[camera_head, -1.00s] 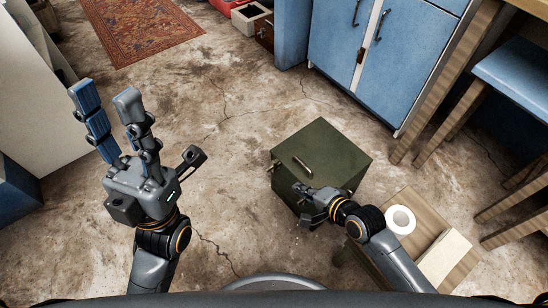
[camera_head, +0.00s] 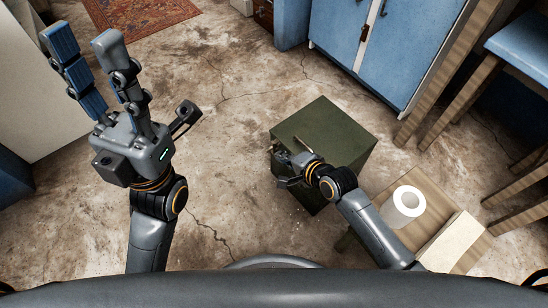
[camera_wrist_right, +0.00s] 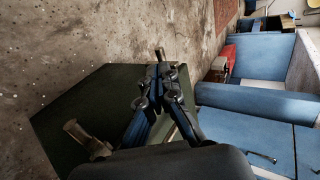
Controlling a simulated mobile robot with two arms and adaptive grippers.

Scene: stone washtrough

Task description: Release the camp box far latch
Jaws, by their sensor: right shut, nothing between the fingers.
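The camp box (camera_head: 335,135) is a dark green box on the floor, right of centre in the head view. My right gripper (camera_head: 278,150) is over its left edge and hides part of that side. In the right wrist view the gripper (camera_wrist_right: 160,72) is shut and empty at the edge of the box (camera_wrist_right: 60,105). A small brass-coloured piece, apparently the far latch (camera_wrist_right: 160,53), shows just beyond the fingertips; contact cannot be told. Another metal piece, apparently the near latch (camera_wrist_right: 80,134), stands at the lower left. My left gripper (camera_head: 84,42) is open and empty, away from the box.
A wooden stool or low table (camera_head: 415,235) with a white paper roll (camera_head: 403,207) stands right of the box. Blue cabinets (camera_head: 385,45) stand behind it, and a blue-topped stool (camera_head: 520,55) at the right. The floor (camera_head: 230,120) between my grippers is clear.

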